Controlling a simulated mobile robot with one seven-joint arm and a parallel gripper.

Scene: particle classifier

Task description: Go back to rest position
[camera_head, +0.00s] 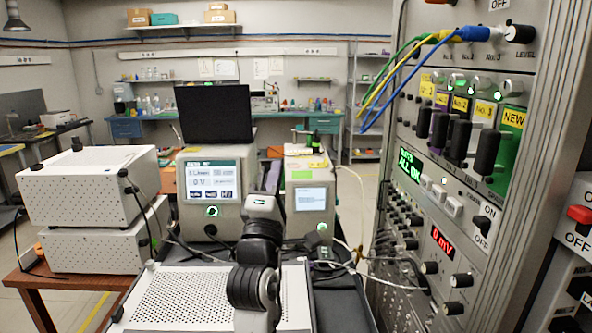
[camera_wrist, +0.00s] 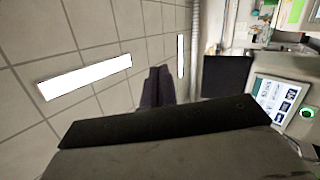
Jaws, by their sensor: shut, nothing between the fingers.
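My gripper (camera_wrist: 157,88) shows in the wrist view, its dark fingers together in the middle of the picture with nothing between them. Behind the fingers are ceiling tiles and bright ceiling lights, and the room appears turned sideways. In the head view my arm (camera_head: 255,275) stands in the lower middle, in front of the instruments. I cannot make out the fingertips there. The fingers appear clear of everything around them.
A rack panel (camera_head: 425,200) with knobs, switches and cables stands close on the right. A screened instrument (camera_head: 205,213) under a black laptop (camera_head: 213,113), a smaller unit (camera_head: 310,199) and stacked white boxes (camera_head: 90,187) stand ahead and left. A perforated white box (camera_head: 185,295) lies low beside my arm.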

